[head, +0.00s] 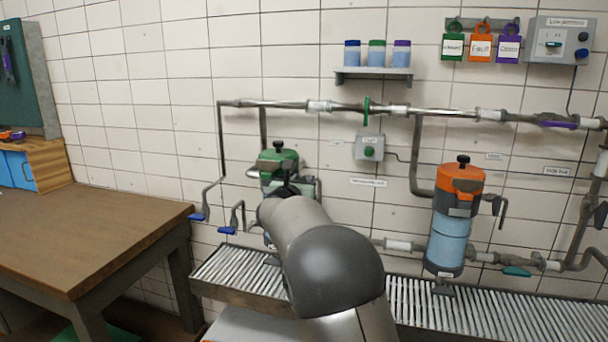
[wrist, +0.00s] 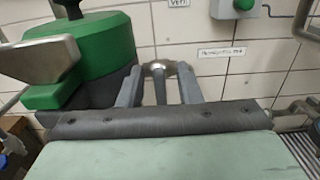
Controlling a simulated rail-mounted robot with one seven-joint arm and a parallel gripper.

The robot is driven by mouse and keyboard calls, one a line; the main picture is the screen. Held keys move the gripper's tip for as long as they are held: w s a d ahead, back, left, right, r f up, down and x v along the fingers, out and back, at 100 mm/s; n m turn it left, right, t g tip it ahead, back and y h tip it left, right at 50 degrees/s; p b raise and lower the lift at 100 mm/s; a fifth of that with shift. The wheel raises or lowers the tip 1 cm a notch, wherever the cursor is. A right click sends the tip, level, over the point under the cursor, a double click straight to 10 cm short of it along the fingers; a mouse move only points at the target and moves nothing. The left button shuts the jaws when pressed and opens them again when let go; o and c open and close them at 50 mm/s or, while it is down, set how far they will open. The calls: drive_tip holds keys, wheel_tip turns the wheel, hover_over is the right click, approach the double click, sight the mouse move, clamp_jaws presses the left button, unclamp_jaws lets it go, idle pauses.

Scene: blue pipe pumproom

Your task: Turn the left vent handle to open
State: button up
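The green-lidded housing (head: 280,160) stands left of centre in the head view; its lid (wrist: 95,45) fills the upper left of the wrist view. A grey fitting (wrist: 156,68) with a bar hanging down, apparently the left vent handle, shows right of the lid in the wrist view. My gripper (wrist: 159,90) is open, one finger on each side of this bar, with visible gaps on both sides. Whether the fingertips reach past the bar is unclear. In the head view my arm hides the gripper and most of the lower housing.
An orange-topped housing (head: 460,180) with a dark side handle (head: 502,208) stands at right. Blue-gripped levers (head: 197,217) hang at left. A grey box with a green button (head: 369,148) is on the wall. A slatted grate (head: 510,312) runs below; a wooden table (head: 80,235) is at left.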

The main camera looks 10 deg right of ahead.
drive_tip(key=shift+x, duration=1.1)
clamp_jaws()
